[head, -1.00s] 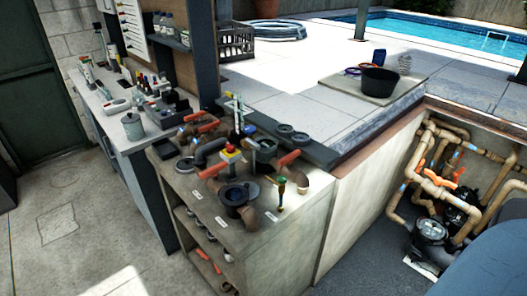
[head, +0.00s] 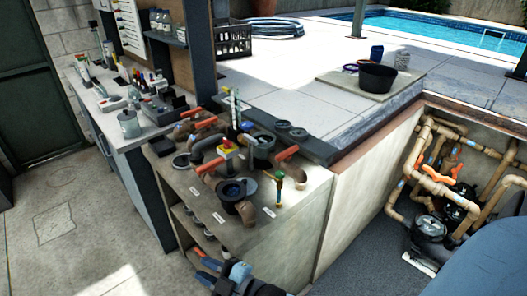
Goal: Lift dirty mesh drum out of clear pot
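A dark round pot (head: 430,228) with a pale, hazy top sits on the pump in the pit at right. It may be the clear pot; I cannot make out a mesh drum inside. My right gripper (head: 203,270) is at the bottom edge, in front of the bench, well left of the pit. Its two blue fingers look apart, with nothing seen between them. My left gripper is not in view.
The bench top (head: 285,208) is crowded with orange-handled valves. Tan pipes (head: 441,187) surround the pumps in the pit. A black tub (head: 376,80) stands on a pale slab on the deck. The floor at left is clear.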

